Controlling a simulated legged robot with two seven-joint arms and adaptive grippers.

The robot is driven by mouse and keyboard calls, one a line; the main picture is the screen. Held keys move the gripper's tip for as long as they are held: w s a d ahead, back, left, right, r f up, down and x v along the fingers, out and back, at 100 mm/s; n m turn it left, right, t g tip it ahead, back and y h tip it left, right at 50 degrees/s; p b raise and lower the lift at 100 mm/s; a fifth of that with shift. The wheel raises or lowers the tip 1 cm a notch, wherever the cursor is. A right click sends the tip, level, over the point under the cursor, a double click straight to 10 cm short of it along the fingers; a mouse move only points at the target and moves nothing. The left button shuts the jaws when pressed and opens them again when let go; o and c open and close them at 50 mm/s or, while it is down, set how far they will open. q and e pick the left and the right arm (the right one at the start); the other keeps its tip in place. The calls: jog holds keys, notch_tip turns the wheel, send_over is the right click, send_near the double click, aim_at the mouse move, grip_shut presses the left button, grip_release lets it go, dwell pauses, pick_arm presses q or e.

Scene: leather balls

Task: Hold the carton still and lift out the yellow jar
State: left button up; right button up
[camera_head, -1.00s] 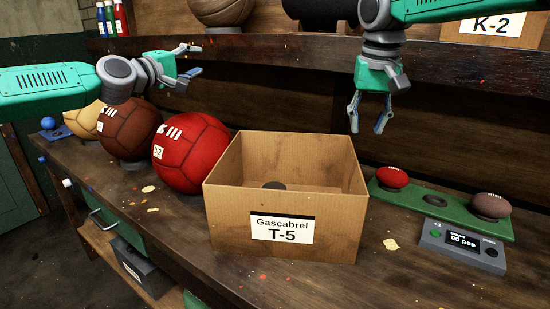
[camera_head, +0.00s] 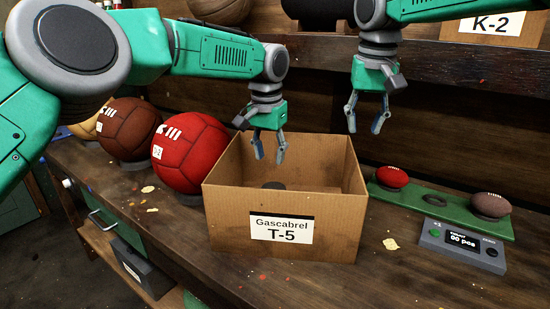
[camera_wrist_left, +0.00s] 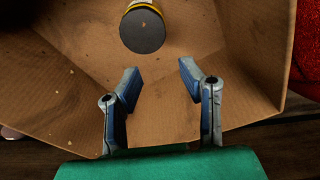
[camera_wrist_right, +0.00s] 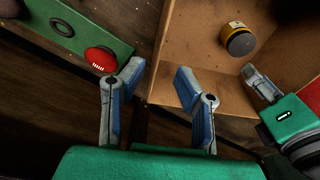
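The open cardboard carton (camera_head: 240,217) labelled "Gascabrel T-5" stands on the bench. Inside it is the jar, of which the head view shows only the dark lid (camera_head: 273,185). The left wrist view shows the dark lid and a strip of yellow side (camera_wrist_left: 143,28); the right wrist view shows the yellow jar (camera_wrist_right: 237,38) too. My left gripper (camera_head: 270,160) is open and empty, pointing down over the carton's back left part, apart from the jar. My right gripper (camera_head: 364,128) is open and empty, pointing down beyond the carton's back right corner.
A red ball (camera_head: 190,152) stands close to the carton's left side, with a brown ball (camera_head: 130,130) further left. At the right are a green tray (camera_head: 412,204) with small balls and a grey counter box (camera_head: 462,246). A shelf (camera_head: 440,65) runs behind.

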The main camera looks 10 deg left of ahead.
aim_at(353, 176)
pick_arm(q)
jog(key=shift+s+d+f+g, duration=0.1)
jog(key=shift+s+d+g, duration=0.4)
jog(key=shift+s, duration=0.25)
pick_arm(e)
jog(key=shift+a, duration=0.2)
pick_arm(q)
jog(key=shift+s, duration=0.1)
pick_arm(e)
jog(key=shift+f, duration=0.2)
pick_arm(q)
jog(key=shift+d, duration=0.1)
pick_arm(e)
jog(key=f, duration=0.4)
jog(key=w+f, duration=0.1)
jog(key=f, duration=0.4)
jog(key=w+f, duration=0.1)
jog(key=f, duration=0.3)
jog(key=shift+f, duration=0.15)
grip_shut()
